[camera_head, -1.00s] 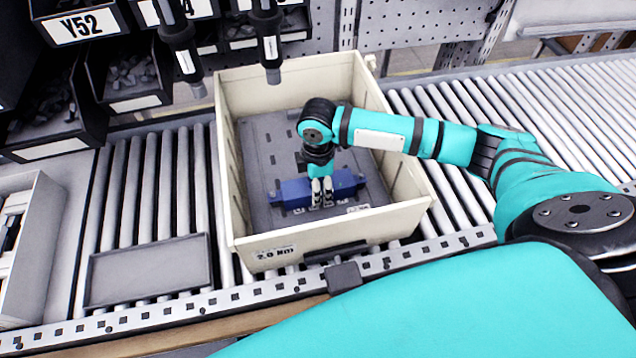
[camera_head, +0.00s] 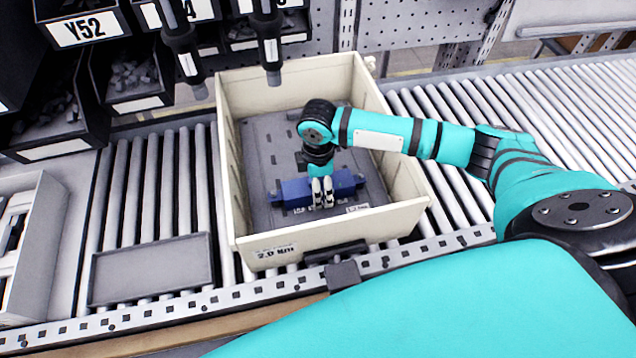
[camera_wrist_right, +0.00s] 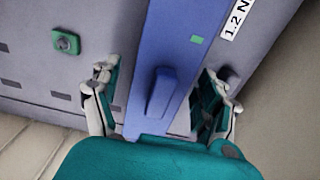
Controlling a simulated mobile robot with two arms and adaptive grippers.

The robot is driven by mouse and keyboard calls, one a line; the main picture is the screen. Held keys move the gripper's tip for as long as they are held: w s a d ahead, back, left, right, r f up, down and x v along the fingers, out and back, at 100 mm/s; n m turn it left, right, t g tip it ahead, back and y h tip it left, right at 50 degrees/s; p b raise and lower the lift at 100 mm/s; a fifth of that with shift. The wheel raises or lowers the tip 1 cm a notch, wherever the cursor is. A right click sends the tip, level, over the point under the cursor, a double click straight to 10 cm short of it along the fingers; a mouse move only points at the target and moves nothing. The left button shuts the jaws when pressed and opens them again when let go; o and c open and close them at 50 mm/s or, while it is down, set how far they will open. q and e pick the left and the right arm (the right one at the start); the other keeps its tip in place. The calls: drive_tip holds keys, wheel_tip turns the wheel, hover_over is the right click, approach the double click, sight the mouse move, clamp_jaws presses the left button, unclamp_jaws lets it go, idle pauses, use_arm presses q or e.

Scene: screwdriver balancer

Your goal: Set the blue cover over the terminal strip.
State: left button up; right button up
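The blue cover (camera_head: 347,183) is a long bar lying across the grey panel (camera_head: 262,143) inside the cream crate. In the right wrist view the blue cover (camera_wrist_right: 188,60) has a raised grip (camera_wrist_right: 163,95) along its middle. My right gripper (camera_head: 322,192) is down at the middle of the cover. In the wrist view its fingers (camera_wrist_right: 160,98) stand apart on either side of the bar, with a gap to the raised grip. I cannot make out the terminal strip, or whether it is under the cover. My left gripper is out of view.
The cream crate (camera_head: 345,232) has raised walls around the panel and stands on a roller conveyor (camera_head: 425,104). A grey tray (camera_head: 150,270) lies to the left. Parts bins (camera_head: 128,80) stand at the back left.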

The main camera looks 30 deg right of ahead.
drive_tip(key=shift+f, duration=0.1)
wheel_tip(320, 180, up, 12)
drive_tip(key=shift+r, duration=0.1)
idle(0.4)
idle(0.4)
